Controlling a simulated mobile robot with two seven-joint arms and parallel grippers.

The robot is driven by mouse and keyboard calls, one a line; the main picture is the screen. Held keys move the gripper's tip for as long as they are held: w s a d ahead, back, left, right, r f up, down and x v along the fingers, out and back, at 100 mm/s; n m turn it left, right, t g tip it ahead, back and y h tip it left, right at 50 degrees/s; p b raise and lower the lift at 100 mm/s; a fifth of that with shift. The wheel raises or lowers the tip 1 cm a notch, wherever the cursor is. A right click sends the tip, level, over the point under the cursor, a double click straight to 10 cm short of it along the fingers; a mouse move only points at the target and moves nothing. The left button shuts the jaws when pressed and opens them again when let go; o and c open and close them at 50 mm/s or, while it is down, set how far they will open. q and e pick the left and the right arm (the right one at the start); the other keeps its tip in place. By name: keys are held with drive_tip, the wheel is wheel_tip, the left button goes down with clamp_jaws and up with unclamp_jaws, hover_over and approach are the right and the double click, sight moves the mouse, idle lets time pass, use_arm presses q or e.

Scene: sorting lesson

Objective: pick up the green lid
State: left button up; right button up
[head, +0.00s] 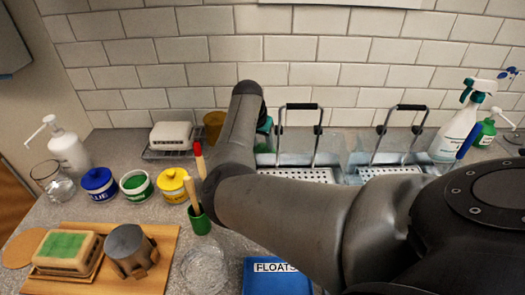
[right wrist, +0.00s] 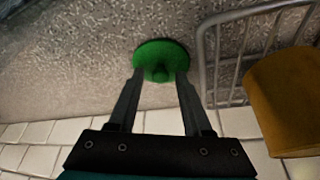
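The green lid (right wrist: 162,50), a round disc with a small knob, lies on the speckled counter in the right wrist view. My right gripper (right wrist: 160,74) is open, with its two fingertips apart on either side of the knob and overlapping the lid's edge in the picture. I see gaps between the knob and the fingers. In the head view my right forearm hides the lid and the fingers. My left gripper is not in view.
A wire rack (right wrist: 209,60) and an amber cup (right wrist: 285,100) are close to the right gripper, near the tiled wall. A green cup (head: 199,221) with upright tools, a glass bowl (head: 205,270) and a blue tray (head: 277,281) stand in front. Wire-handled metal baskets (head: 297,174) are at the right.

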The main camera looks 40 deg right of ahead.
clamp_jaws()
idle(0.4)
